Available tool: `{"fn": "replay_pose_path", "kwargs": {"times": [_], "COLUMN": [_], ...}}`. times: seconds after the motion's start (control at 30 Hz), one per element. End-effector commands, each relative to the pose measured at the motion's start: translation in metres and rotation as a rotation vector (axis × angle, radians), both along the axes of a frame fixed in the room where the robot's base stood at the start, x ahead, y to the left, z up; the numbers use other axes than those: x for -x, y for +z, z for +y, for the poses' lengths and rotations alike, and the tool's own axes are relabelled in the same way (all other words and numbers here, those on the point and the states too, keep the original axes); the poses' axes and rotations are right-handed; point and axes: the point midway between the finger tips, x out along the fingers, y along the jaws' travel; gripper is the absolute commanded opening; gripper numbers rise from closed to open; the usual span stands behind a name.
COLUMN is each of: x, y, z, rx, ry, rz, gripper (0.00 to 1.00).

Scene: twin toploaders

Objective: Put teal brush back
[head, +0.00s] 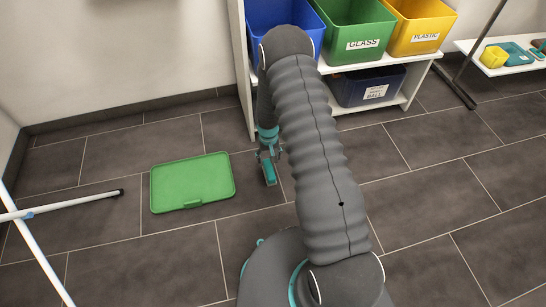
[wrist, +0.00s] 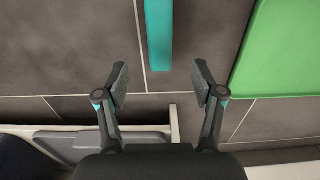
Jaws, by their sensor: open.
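The teal brush (wrist: 159,35) shows in the wrist view as a plain teal bar at the top centre, over the dark floor tiles. Its upper end is cut off by the frame. In the head view a teal piece (head: 270,174) shows just below my gripper (head: 267,153), partly covered by it. In the wrist view my gripper (wrist: 161,82) is open and empty. The bar's near end lies ahead of the gap between the fingertips, apart from both fingers. I cannot tell the height of the fingers above it.
A green lid (head: 192,182) lies on the floor left of my gripper. A white shelf (head: 408,93) with blue, green and yellow bins stands behind my arm. A low white shelf (head: 527,63) at right holds a yellow cup (head: 494,56) and teal items. White poles (head: 62,204) are at left.

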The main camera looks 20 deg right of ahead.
Motion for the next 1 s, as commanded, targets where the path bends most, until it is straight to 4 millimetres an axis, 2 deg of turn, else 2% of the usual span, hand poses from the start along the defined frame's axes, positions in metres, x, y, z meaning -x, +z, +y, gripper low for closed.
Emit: {"fn": "replay_pose_path", "kwargs": {"times": [0.07,0.17,0.33,0.47,0.7,0.87,1.0], "x": [-0.003,-0.008,-0.011,-0.005,0.024,0.054,0.085], "y": [0.014,0.046,0.126,0.186,0.287,0.345,0.39], "z": [0.0,0.0,0.0,0.0,0.0,0.0,0.0], "rx": [0.0,0.0,0.0,0.0,0.0,0.0,0.0], "ry": [0.0,0.0,0.0,0.0,0.0,0.0,0.0], "rz": [-0.01,-0.029,-0.079,-0.115,-0.184,-0.228,-0.269], "gripper": [0.68,0.68,0.68,0.68,0.68,0.68,0.68]}}
